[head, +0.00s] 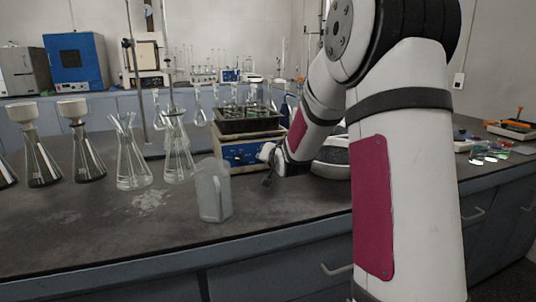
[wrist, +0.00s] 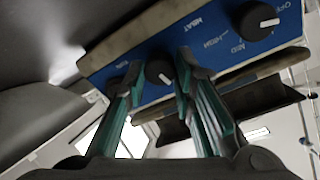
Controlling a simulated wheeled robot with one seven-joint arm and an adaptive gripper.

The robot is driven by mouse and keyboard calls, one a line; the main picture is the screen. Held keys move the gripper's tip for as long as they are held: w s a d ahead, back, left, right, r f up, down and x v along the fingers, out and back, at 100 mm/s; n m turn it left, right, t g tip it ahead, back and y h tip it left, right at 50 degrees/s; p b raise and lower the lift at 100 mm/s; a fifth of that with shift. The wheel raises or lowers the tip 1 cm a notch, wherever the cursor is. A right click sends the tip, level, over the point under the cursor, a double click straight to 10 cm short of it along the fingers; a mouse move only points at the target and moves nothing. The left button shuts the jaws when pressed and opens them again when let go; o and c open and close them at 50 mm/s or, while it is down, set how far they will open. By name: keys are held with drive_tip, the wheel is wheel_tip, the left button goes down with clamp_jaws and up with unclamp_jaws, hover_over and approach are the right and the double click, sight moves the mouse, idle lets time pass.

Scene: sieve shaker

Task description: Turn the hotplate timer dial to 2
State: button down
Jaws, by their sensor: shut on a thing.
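The hotplate (head: 237,155) stands on the dark bench with its blue front panel facing out. The panel (wrist: 215,50) fills the upper part of the wrist view, tilted. The timer dial (wrist: 158,72) is a dark round knob with a pale pointer mark, between my fingers. My gripper (wrist: 160,62) is shut on this dial, a green-edged finger on each side. It also shows in the head view (head: 269,167), at the panel's right part. The fingers hide much of the dial's scale, so I cannot read its setting. A black heat dial (wrist: 257,20) sits beside it, near OFF, MED and HIGH.
A dark tray (head: 245,121) with glassware sits on the hotplate. Several flasks (head: 133,170) line the bench on the left. The front bench top is mostly clear.

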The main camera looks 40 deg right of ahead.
drive_tip(key=shift+m, duration=1.2)
drive_tip(key=shift+p, duration=0.3)
drive_tip(key=c, duration=1.3)
unclamp_jaws()
drive_tip(key=shift+c, duration=0.2)
drive_tip(key=v, duration=1.2)
drive_tip(key=shift+a+r, duration=0.1)
